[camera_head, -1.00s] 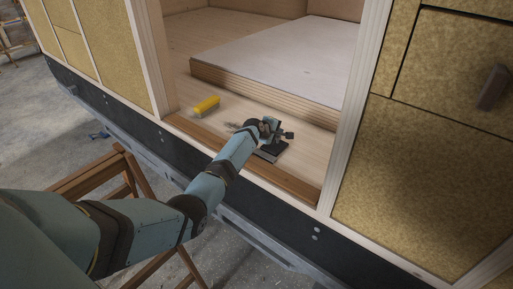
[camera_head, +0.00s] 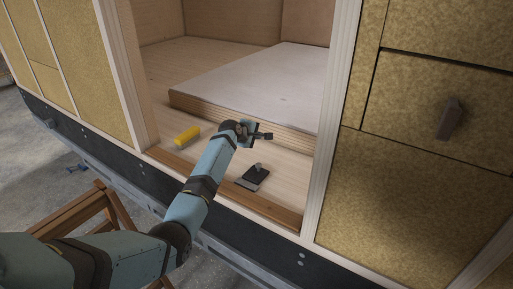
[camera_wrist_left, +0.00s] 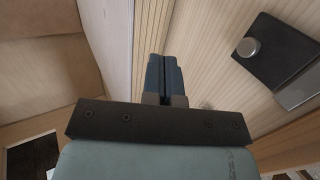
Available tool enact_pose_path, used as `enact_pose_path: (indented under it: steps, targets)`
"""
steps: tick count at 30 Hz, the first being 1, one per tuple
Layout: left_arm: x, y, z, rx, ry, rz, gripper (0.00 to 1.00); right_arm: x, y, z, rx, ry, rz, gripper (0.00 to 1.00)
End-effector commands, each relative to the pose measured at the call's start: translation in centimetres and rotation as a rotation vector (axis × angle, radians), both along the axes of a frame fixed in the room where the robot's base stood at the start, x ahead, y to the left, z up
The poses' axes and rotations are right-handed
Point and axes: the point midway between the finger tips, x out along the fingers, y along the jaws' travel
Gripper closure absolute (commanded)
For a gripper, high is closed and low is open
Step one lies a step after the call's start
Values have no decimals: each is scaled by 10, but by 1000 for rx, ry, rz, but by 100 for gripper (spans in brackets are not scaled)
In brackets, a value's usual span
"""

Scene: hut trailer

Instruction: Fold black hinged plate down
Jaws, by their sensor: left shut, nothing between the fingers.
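The black hinged plate (camera_head: 256,174) lies flat on the wooden floor just inside the doorway, with a small round metal knob on top and a grey metal strip along its near edge. It also shows at the upper right of the left wrist view (camera_wrist_left: 276,52). My left gripper (camera_head: 268,136) is above and beyond the plate, near the edge of the raised platform, apart from the plate. In the left wrist view its fingers (camera_wrist_left: 164,78) are together and empty. My right gripper is in neither view.
A yellow object (camera_head: 187,136) lies on the floor left of my left arm. The raised platform (camera_head: 262,84) fills the space behind. A wooden sill (camera_head: 268,212) and door posts frame the opening. A wooden stool (camera_head: 82,215) stands outside at the lower left.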

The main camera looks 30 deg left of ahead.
Motion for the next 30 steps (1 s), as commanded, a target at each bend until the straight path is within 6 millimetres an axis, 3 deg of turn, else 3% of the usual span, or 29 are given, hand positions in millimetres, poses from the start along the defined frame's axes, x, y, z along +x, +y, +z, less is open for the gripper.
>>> enact_pose_path:
  steps: [6,23,26,30]
  targets:
    - [0,1,21,-1,-1,-1,100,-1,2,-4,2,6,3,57]
    - [-1,1,22,2,1,-1,100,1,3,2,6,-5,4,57]
    - [-10,-2,11,33,13,-20,100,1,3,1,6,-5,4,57]
    - [-53,-19,-27,181,70,-117,100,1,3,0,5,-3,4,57]
